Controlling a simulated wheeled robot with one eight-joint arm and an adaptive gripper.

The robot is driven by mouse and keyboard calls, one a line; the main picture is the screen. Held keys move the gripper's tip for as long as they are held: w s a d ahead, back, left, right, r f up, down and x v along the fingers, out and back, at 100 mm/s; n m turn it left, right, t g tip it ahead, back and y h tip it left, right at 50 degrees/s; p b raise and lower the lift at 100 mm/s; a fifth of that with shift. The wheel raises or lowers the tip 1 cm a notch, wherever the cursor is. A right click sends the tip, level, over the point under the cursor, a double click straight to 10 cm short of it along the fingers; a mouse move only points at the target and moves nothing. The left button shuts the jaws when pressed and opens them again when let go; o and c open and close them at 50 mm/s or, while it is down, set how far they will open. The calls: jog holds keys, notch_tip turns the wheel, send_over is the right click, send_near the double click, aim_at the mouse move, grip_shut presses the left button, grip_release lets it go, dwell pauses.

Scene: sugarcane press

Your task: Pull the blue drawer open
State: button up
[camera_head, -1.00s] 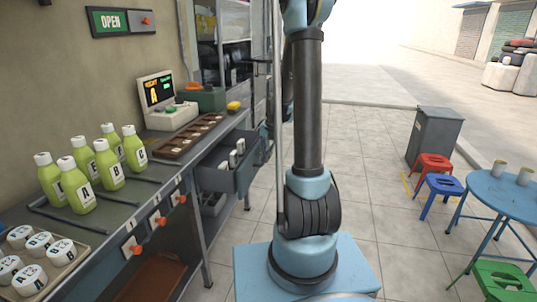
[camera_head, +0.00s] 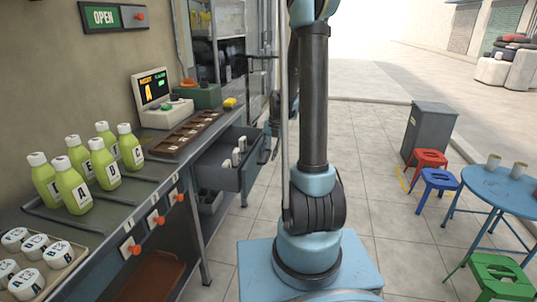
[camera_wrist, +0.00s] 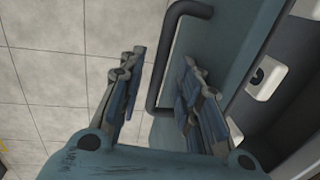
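The blue-grey drawer (camera_head: 223,177) stands out from under the counter in the head view, with white containers (camera_head: 238,150) inside. In the wrist view, the drawer front (camera_wrist: 225,40) carries a black bar handle (camera_wrist: 159,65). My gripper (camera_wrist: 160,85) is open at the handle. One finger is on the floor side of the bar, the other on the drawer side. The bar shows between them with gaps; I cannot tell whether either finger touches it. In the head view my gripper (camera_head: 266,150) is beside the drawer's outer end, partly hidden by my arm.
The counter (camera_head: 150,165) holds green bottles (camera_head: 72,185), a tray of white-lidded jars (camera_head: 65,277) and a small screen machine (camera_head: 155,95). Stools and a blue table (camera_head: 500,185) stand at the right. Tiled floor is clear between.

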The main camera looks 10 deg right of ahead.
jog(key=shift+r, duration=0.1)
notch_tip(320, 180, up, 12)
jog(key=d, duration=0.2)
jog(key=shift+s+f, duration=0.25)
jog(key=shift+s, duration=0.1)
dwell(0.3)
jog(key=s+f+n+h, duration=0.1)
jog(key=s+f+n, duration=0.1)
jog(key=s, duration=1.4)
jog(key=s+d+f+n+t+h, duration=0.1)
jog(key=s+f, duration=0.3)
jog(key=s, duration=1.2)
jog(key=shift+s+d+n, duration=0.2)
jog(key=shift+d+n, duration=0.1)
jog(key=shift+n, duration=0.5)
